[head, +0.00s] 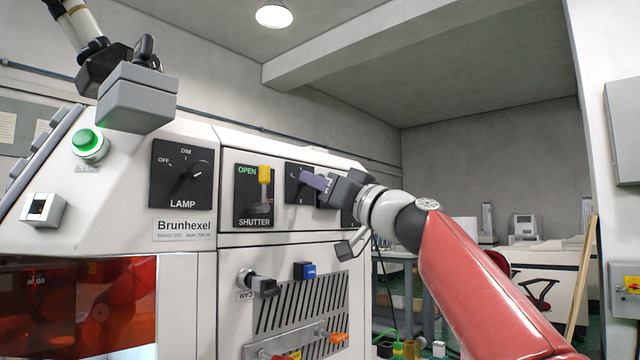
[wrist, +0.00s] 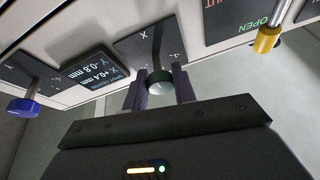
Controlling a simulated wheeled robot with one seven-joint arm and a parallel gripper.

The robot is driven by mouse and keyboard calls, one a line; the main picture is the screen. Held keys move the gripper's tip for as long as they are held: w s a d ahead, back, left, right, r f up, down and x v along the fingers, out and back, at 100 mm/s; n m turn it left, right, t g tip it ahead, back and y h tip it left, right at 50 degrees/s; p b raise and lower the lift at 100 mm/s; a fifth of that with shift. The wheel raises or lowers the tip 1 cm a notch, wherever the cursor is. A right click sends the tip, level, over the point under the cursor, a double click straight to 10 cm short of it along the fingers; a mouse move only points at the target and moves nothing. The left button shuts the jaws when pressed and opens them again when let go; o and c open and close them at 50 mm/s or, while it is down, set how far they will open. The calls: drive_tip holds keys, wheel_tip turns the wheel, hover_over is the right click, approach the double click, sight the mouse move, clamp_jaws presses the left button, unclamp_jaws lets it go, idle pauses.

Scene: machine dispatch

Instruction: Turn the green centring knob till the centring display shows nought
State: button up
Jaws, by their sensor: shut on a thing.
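In the head view my gripper (head: 314,182) meets the panel just right of the shutter plate and hides the knob and the display.
The yellow shutter lever (head: 265,174) stands up near OPEN; it also shows in the wrist view (wrist: 268,38). A blue knob (wrist: 23,106) is beyond the display. The lamp dial (head: 182,172) and a green button (head: 88,142) are further left.

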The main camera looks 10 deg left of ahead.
drive_tip(key=m+t+h, duration=0.1)
drive_tip(key=m, duration=0.2)
drive_tip(key=m+t+h, duration=0.1)
drive_tip(key=m+t, duration=0.1)
drive_tip(key=m, duration=0.2)
drive_tip(key=shift+h, duration=0.3)
drive_tip(key=o, duration=1)
drive_tip(key=b+v, duration=0.5)
drive_tip(key=v, duration=0.3)
